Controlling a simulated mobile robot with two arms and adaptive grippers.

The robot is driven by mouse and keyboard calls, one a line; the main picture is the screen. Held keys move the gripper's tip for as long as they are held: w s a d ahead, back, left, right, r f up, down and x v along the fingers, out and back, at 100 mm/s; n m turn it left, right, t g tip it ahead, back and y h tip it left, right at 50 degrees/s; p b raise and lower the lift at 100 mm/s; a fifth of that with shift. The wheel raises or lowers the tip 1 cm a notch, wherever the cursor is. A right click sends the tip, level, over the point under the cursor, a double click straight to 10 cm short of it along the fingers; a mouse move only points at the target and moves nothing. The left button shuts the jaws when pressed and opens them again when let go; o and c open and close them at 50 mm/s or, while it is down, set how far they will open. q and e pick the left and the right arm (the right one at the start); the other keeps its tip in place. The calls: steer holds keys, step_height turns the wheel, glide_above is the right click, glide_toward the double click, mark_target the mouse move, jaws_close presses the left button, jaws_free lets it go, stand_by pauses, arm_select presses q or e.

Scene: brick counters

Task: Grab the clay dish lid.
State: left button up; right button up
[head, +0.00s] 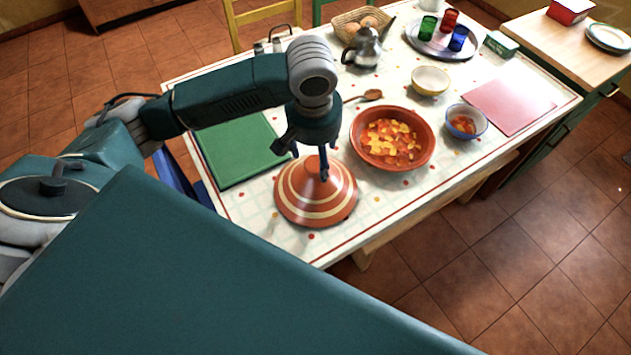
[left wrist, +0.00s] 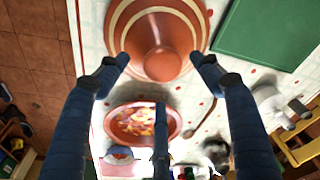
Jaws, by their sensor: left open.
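The clay dish lid (head: 316,200) is a terracotta cone with cream rings, standing on the table near its front edge. My left gripper (head: 306,154) points down right over the lid's peak, its fingers open around the top. In the left wrist view the lid (left wrist: 150,25) lies between and beyond the spread fingers (left wrist: 159,62), with its knob centred between the tips. I cannot tell whether any finger touches it. The clay dish (head: 428,147), holding orange and yellow food, stands uncovered to the right of the lid. My right gripper is not in view.
A green board (head: 238,152) lies left of the lid. A wooden spoon (head: 370,95), cream bowl (head: 430,81), small blue bowl (head: 480,113) and pink board (head: 510,103) surround the dish. A kettle (head: 365,47) and a tray with cups (head: 440,45) stand farther back.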

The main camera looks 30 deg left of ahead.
mark_target(316, 163)
arm_select(q)
steer(key=f, duration=0.3)
steer(key=shift+w+a+f+p, duration=0.15)
steer(key=shift+a+f+p, duration=0.15)
steer(key=shift+a+f, duration=0.1)
steer(key=shift+w+f, duration=0.15)
steer(key=shift+f, duration=0.35)
steer(key=c, duration=1.6)
steer(key=shift+r, duration=0.1)
jaws_close()
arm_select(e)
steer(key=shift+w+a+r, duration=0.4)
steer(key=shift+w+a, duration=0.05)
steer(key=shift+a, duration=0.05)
